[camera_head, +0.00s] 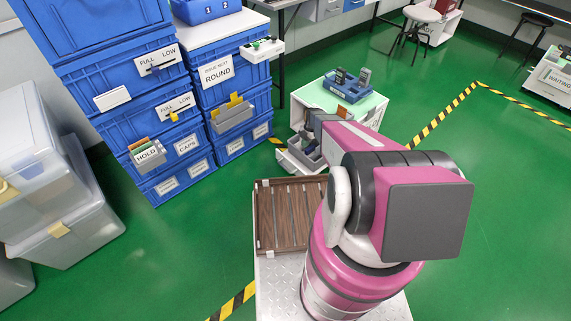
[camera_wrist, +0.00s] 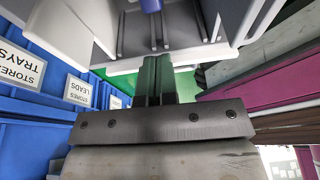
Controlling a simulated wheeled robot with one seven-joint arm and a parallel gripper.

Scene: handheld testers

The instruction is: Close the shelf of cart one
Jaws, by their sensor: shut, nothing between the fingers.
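A white cart (camera_head: 375,112) with a pale green top stands ahead of my arm. I cannot read a number on it. Its grey shelf (camera_head: 291,163) sticks out low at the near left side, with dividers and dark items in it. In the head view my arm hides most of the gripper.
Blue crates (camera_head: 165,108) are stacked to the left, beside clear bins (camera_head: 75,215). A blue tray (camera_head: 345,90) with handheld devices sits on the cart. A brown slatted tray (camera_head: 290,215) is close in front. Green floor (camera_head: 490,200) is free to the right.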

